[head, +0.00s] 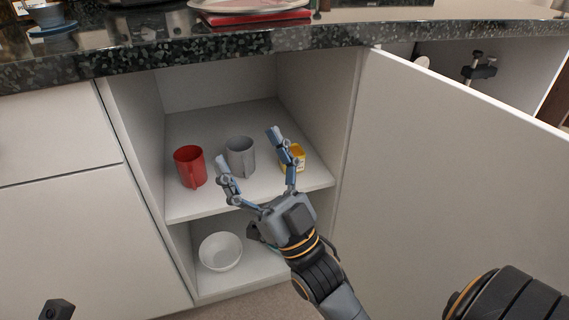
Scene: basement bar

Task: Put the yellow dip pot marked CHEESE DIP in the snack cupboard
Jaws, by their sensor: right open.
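The yellow dip pot (299,158) stands on the upper shelf (235,198) of the open cupboard, toward the right side. One finger of my right gripper (250,152) covers part of it, and its marking is too small to read. My right gripper is open in front of the upper shelf, its fingers spread and nothing between them that I can see held. A grey mug (240,154) shows behind the gap between the fingers. A small dark part at the bottom left may be my left arm; its gripper jaws do not show clearly.
A red mug (189,166) stands at the left of the upper shelf. A white bowl (220,252) is on the lower shelf. The cupboard door (450,170) stands open at right. The dark countertop (330,36) overhangs the opening and holds a red item and plate.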

